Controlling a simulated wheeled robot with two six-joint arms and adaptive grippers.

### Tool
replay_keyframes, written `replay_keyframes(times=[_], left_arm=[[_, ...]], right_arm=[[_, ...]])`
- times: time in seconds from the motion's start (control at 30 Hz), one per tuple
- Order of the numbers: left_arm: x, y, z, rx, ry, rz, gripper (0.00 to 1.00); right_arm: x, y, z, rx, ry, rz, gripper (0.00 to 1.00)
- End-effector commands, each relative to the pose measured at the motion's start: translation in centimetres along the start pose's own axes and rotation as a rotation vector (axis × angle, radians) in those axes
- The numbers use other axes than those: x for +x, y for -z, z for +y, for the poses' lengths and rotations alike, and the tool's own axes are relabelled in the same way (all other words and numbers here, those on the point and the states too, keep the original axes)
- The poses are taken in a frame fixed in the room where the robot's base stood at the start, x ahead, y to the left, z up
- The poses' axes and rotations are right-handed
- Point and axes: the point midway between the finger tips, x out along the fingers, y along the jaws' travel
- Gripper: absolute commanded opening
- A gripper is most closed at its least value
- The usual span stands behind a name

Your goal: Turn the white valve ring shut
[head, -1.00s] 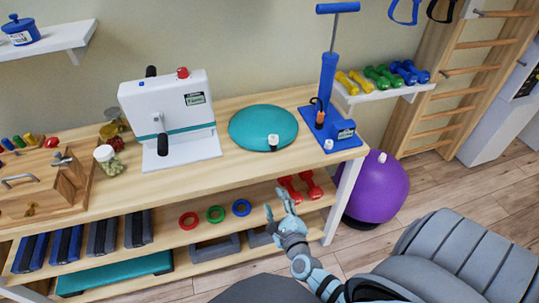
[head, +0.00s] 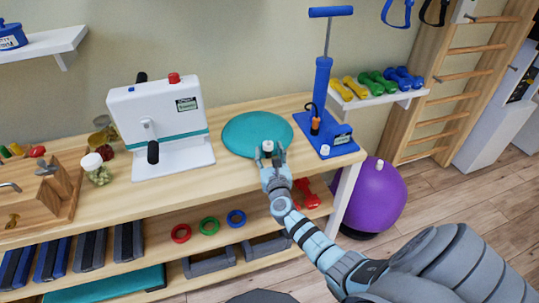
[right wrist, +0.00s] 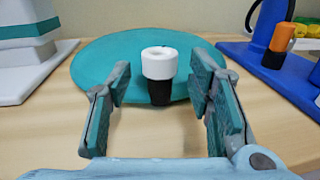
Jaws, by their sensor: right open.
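The white valve ring (right wrist: 159,63) sits on a short black stem (right wrist: 160,92) at the near edge of the teal disc cushion (right wrist: 100,72). In the head view the ring (head: 267,146) shows just beyond the fingertips. My right gripper (head: 269,160) is open and empty, low over the bench's front part. In the right wrist view its two fingers (right wrist: 163,88) stand to the left and right of the ring, apart from it. I cannot tell how far the ring lies beyond the fingertips. My left gripper is in neither view.
A blue pump (head: 322,100) stands to the right of the cushion, with a white-capped fitting (head: 325,150) on its base. A white machine with a crank (head: 158,125) stands to the left. Red dumbbells (head: 309,197) lie on the shelf below. A purple ball (head: 375,197) is at the right.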

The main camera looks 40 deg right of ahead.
Motion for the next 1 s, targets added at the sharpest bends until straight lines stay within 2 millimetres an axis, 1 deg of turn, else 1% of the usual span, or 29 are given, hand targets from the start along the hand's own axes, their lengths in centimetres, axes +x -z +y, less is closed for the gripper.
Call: replay_keyframes(times=[0.13, 0.37, 0.4, 0.43, 0.57, 0.63, 0.7, 0.77, 1.0], left_arm=[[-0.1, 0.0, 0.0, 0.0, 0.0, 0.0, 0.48], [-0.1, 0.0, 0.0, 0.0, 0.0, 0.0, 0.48], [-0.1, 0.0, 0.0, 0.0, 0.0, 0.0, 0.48], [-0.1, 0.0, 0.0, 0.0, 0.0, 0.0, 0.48], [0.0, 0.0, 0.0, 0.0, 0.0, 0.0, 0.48], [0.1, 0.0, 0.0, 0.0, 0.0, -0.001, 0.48], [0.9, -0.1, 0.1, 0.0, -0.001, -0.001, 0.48], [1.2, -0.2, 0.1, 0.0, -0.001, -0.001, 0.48], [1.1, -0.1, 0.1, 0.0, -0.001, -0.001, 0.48]], right_arm=[[0.0, 0.0, 0.0, -0.001, 0.0, 0.0, 0.47], [-0.1, 0.0, 0.0, -0.001, 0.0, 0.0, 0.11], [-0.1, 0.0, 0.0, -0.001, 0.0, 0.0, 0.04], [-0.1, 0.0, 0.0, -0.001, 0.0, 0.0, 0.0], [0.0, -0.1, 0.2, 0.003, 0.044, -0.002, 0.0], [0.0, 0.0, 0.6, 0.004, 0.127, -0.002, 0.0], [0.1, 0.2, 0.8, 0.005, 0.209, -0.003, 0.0], [0.1, 0.2, 0.8, 0.002, 0.256, -0.002, 0.0], [0.0, 0.0, 0.7, -0.003, 0.276, 0.0, 0.0]])
